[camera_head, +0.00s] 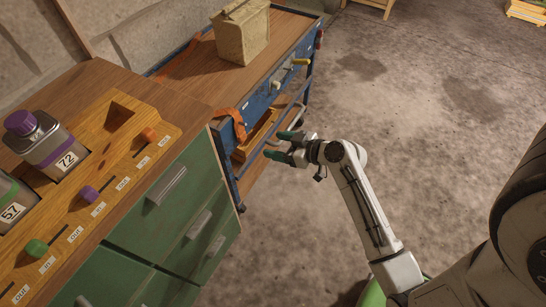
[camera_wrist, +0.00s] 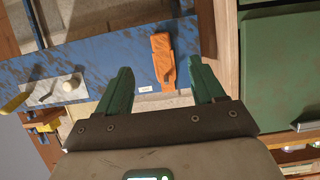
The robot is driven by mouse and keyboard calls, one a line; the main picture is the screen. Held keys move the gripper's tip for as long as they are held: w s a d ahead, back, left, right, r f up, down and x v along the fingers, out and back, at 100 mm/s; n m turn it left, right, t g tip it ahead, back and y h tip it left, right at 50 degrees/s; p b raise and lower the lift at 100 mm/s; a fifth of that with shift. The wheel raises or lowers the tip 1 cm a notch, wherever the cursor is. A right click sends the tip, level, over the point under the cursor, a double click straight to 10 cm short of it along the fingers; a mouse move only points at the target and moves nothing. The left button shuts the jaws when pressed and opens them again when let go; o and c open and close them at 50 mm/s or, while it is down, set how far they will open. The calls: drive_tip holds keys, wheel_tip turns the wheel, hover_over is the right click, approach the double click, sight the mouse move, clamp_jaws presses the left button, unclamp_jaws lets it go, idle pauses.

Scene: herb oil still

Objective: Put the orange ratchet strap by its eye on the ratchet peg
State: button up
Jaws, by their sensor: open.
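The orange ratchet strap (camera_head: 235,121) hangs over the front edge of the blue cart, next to the green cabinet. In the wrist view the strap (camera_wrist: 163,62) lies against the blue front, upright, between my two fingers in the picture. I cannot make out its eye clearly. My gripper (camera_head: 274,145) is open and empty, its teal fingers pointing at the cart front, apart from the strap. A pale plate with a short peg (camera_wrist: 46,98) sits on the blue front, left of the strap in the wrist view; I cannot tell whether it is the ratchet peg.
A tan canister (camera_head: 241,36) stands on the cart (camera_head: 284,38). A yellow handle (camera_head: 300,62) sticks out from its front. The green cabinet (camera_head: 172,215) carries a wooden rack with numbered bottles. A lower shelf sits under the cart front.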

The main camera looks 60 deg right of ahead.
sight(244, 138)
drive_tip(key=x, duration=1)
drive_tip(key=shift+w+f+b, duration=0.15)
drive_tip(key=shift+w+b, duration=0.15)
drive_tip(key=shift+w, duration=0.05)
drive_tip(key=c, duration=1.1)
drive_tip(key=shift+r, duration=0.4)
drive_tip(key=shift+s+r, duration=0.2)
drive_tip(key=shift+s, duration=1.4)
drive_tip(key=shift+s, duration=0.55)
drive_tip(key=shift+d, duration=0.1)
